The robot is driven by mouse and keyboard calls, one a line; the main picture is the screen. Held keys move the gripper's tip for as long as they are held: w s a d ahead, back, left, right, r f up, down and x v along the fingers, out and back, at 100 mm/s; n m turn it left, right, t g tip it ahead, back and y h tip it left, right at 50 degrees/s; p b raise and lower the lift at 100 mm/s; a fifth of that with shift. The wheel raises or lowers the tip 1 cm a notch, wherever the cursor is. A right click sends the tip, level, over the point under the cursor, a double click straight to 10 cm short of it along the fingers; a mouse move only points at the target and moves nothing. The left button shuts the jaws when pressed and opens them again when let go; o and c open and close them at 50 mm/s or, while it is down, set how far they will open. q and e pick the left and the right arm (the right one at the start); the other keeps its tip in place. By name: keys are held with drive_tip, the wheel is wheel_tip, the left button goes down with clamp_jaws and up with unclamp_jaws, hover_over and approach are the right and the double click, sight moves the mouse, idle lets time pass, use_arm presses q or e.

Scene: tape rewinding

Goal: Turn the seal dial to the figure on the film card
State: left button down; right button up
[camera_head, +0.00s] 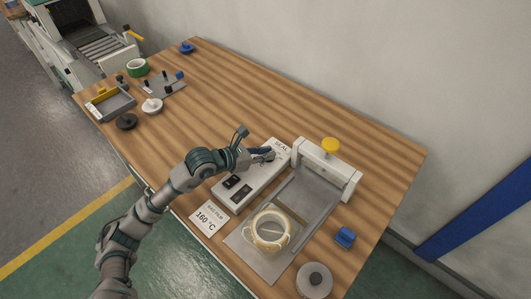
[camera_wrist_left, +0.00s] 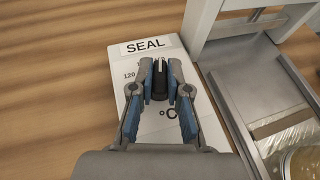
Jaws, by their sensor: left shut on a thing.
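The film card (camera_head: 209,218) lies on the wooden table at the near edge and reads 160 °C. The white seal control box (camera_head: 242,193) stands beside it, with a SEAL label (camera_wrist_left: 146,46) at one end and a black switch on its top. My left gripper (camera_head: 268,154) is over the labelled end of this box. In the left wrist view its blue-padded fingers are shut on the black seal dial (camera_wrist_left: 160,80), which has a white pointer line. That line points roughly toward the SEAL label.
The sealer with a yellow knob (camera_head: 331,146) stands right of the box. A roll of tape (camera_head: 271,230) lies on its front plate. A blue block (camera_head: 345,237) and a grey round weight (camera_head: 314,280) are nearby. Trays and small parts stand at far left.

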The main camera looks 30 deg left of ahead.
use_arm(q)
drive_tip(key=c, duration=1.1)
unclamp_jaws()
drive_tip(key=shift+w+f, duration=0.1)
drive_tip(key=shift+f, duration=0.05)
drive_tip(key=shift+c, duration=0.2)
drive_tip(key=shift+a, duration=0.1)
drive_tip(key=v, duration=1.2)
